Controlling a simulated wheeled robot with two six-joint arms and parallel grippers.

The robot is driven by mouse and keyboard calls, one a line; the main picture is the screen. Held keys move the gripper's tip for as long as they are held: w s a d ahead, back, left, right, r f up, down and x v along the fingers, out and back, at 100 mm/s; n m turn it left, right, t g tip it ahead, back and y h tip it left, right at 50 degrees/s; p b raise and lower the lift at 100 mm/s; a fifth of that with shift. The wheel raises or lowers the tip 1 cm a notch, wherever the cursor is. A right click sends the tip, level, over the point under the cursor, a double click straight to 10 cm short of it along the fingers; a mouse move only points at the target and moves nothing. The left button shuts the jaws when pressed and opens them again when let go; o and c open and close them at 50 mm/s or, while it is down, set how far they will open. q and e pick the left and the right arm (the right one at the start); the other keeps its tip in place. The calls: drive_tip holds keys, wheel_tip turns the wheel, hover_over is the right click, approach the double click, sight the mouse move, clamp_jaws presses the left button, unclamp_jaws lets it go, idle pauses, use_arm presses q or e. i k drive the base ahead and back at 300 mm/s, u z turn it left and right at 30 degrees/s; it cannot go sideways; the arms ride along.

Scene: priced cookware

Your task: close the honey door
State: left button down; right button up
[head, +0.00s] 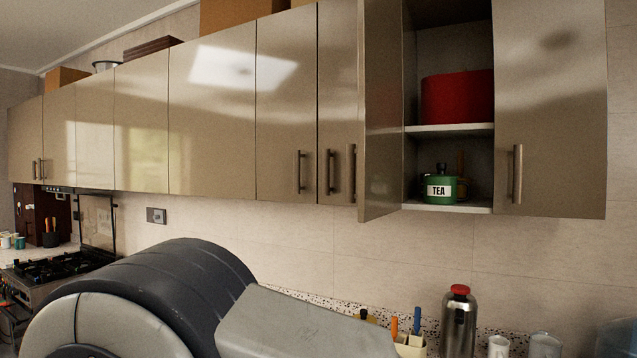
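No label or thing marked honey shows. One glossy beige wall cabinet door (380,115) stands open, swung out toward me from the left side of an open compartment. Its near vertical edge hides part of the cabinet front to its left. Inside the compartment, a red round pot (457,97) stands on the upper shelf and a green tin marked TEA (441,190) on the lower shelf. Neither gripper is in view.
Shut beige doors (212,120) run to the left, and another beige door (555,110) with a vertical handle is right of the opening. A steel flask with a red top (458,322) stands on the counter below. A stove (65,268) is at far left.

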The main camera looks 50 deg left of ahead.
sight(380, 150)
drive_tip(key=u, duration=1.05)
drive_tip(key=i, duration=0.95)
drive_tip(key=u, duration=1)
